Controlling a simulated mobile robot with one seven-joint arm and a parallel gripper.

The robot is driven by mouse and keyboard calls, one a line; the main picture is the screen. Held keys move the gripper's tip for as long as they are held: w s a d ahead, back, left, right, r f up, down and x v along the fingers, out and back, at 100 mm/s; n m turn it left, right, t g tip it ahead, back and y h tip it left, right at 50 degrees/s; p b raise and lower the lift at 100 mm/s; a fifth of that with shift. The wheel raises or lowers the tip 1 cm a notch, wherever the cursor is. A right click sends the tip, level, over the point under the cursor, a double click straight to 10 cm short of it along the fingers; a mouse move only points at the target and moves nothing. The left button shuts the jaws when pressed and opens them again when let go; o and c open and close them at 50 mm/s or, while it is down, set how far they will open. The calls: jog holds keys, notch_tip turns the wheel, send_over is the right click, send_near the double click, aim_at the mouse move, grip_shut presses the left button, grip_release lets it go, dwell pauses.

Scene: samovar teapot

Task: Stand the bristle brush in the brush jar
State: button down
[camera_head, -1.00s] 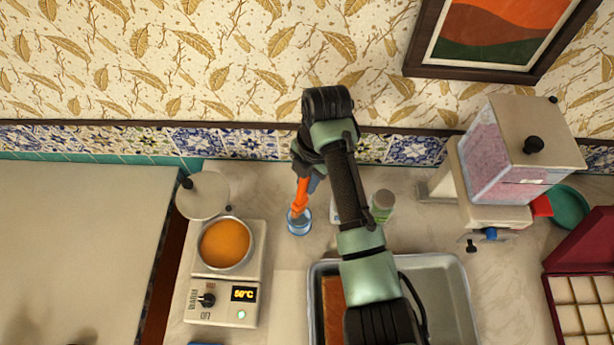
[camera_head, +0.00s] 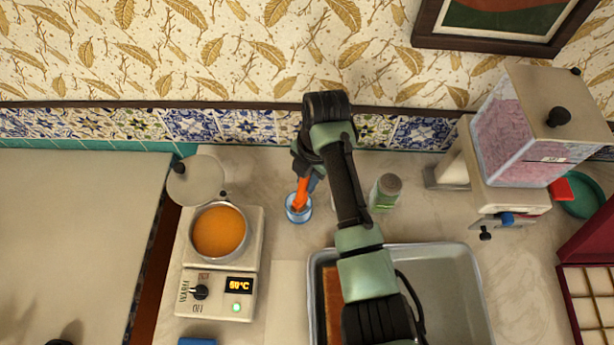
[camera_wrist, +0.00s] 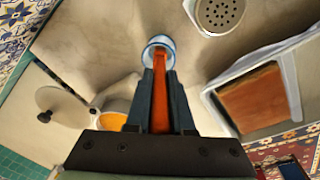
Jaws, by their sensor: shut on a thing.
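The brush jar is a small clear blue jar (camera_head: 298,215) on the counter, left of my arm; it also shows in the wrist view (camera_wrist: 157,42) just beyond the fingertips. My gripper (camera_wrist: 161,85) is shut on the orange-handled bristle brush (camera_head: 301,192), which lies between the dark fingers in the wrist view (camera_wrist: 162,108). The brush's lower end is at the jar's mouth in the head view. Its bristles are not clearly seen, and I cannot tell how deep it reaches into the jar.
A hot plate (camera_head: 212,303) with a pot of orange liquid (camera_head: 219,232) and a round lid (camera_head: 196,181) stand left of the jar. A metal tray (camera_head: 451,290) holds a brown block. A pink-filled dispenser (camera_head: 519,140) stands far right.

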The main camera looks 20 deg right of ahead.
jog(key=c, duration=0.7)
grip_release()
jog(key=shift+r, duration=0.1)
jog(key=r, duration=0.4)
jog(key=d+r+p, duration=0.1)
jog(key=r, duration=0.3)
jog(key=r+p, duration=0.1)
jog(key=r, duration=0.3)
jog(key=shift+s+d+r, duration=0.2)
jog(key=shift+s+r, duration=0.1)
jog(key=shift+r, duration=0.1)
